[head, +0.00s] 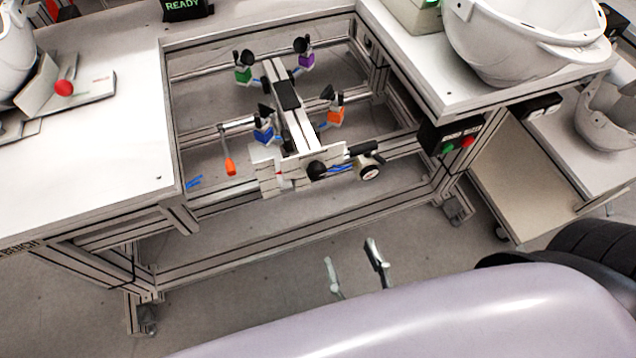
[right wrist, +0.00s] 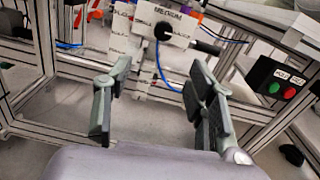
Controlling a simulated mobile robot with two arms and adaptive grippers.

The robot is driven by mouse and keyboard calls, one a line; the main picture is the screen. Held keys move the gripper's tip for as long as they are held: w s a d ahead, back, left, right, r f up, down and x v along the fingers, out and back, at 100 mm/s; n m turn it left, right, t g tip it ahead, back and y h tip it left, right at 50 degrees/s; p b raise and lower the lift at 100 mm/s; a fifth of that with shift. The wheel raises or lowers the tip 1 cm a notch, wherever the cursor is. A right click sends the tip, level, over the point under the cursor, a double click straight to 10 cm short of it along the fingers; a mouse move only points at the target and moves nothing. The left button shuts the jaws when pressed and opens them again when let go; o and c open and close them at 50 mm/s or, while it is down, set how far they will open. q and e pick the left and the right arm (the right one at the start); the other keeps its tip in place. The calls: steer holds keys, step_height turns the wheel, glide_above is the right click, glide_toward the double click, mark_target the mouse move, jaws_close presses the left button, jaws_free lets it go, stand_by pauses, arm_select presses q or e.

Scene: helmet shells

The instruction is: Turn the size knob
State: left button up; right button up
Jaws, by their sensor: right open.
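The size knob, a round black knob (head: 317,170), sits on the front of a white panel (head: 330,154) at the near end of the fixture. In the right wrist view the black knob (right wrist: 162,31) shows at the top centre, below a label reading MEDIUM. My right gripper (head: 354,260) is open and empty, in front of and below the knob, clearly apart from it. In the right wrist view its two fingers (right wrist: 158,98) stand wide apart with the knob beyond them. My left gripper is not in view.
Black-topped supports with green (head: 243,75), purple (head: 307,61), blue (head: 263,134) and orange (head: 335,117) blocks surround the central rail. A button box (head: 458,141) hangs at the right. A white helmet shell (head: 520,45) rests on the right tabletop. Open floor lies before the frame.

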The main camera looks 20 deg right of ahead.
mark_target(318, 176)
steer(key=w+p, duration=0.1)
steer(key=w, duration=0.4)
steer(key=w+p, duration=0.2)
steer(key=w, duration=0.3)
steer(key=w+p, duration=0.1)
steer(key=w, duration=0.5)
steer(key=shift+w+a+r, duration=0.1)
steer(key=shift+r, duration=0.15)
steer(key=shift+w+f, duration=0.1)
steer(key=shift+w, duration=0.4)
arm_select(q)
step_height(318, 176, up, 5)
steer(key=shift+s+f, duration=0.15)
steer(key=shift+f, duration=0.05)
arm_select(e)
steer(key=shift+c, duration=0.5)
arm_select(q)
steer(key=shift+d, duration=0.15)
arm_select(e)
steer(key=c, duration=1)
